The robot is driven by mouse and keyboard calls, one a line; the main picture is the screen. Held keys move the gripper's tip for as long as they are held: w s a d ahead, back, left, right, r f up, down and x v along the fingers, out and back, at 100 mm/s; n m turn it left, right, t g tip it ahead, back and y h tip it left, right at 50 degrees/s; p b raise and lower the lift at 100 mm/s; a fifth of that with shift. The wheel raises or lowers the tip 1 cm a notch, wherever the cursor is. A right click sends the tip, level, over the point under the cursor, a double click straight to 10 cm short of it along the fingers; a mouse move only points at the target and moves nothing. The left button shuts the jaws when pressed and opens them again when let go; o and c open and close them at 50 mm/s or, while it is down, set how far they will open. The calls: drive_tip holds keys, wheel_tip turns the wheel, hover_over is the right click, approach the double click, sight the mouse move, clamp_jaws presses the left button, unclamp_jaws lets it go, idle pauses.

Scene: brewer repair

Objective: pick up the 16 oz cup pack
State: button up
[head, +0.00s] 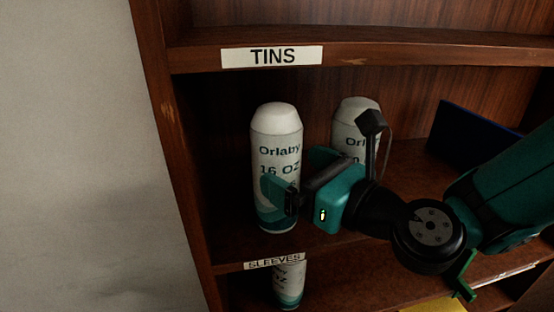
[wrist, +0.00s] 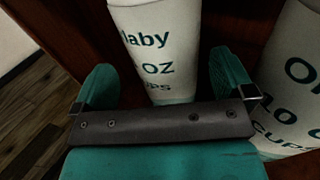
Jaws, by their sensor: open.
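The 16 oz cup pack (head: 275,140) is a tall white cylinder with green lettering and a domed top. It stands upright at the left of the shelf marked SLEEVES. My gripper (head: 302,176) is open beside its lower right. One finger crosses in front of the pack and the other shows to its right. In the wrist view, the pack (wrist: 158,50) appears between the two open fingers (wrist: 163,82), with gaps on both sides. Its lower part there is hidden by the gripper's bar. I cannot tell how deep it sits between the fingers.
A similar pack (head: 354,110), reading 10 oz in the wrist view (wrist: 298,85), stands close by on the right, partly hidden by my gripper. A dark blue item (head: 468,135) is farther right. Another pack (head: 290,284) stands below. The cabinet's side wall (head: 172,150) is at left.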

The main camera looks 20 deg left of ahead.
sight(279, 157)
drive_tip(key=p+x, duration=0.3)
drive_tip(key=x, duration=0.1)
drive_tip(key=shift+w+a+r, duration=0.15)
drive_tip(key=shift+w+r, duration=0.05)
drive_tip(key=shift+w, duration=0.1)
drive_tip(key=shift+w+a+f+p, duration=0.15)
drive_tip(key=shift+a+f+p, duration=0.05)
drive_tip(key=shift+a+p, duration=0.15)
drive_tip(key=c, duration=1)
drive_tip(key=shift+r, duration=0.1)
drive_tip(key=shift+c, duration=0.2)
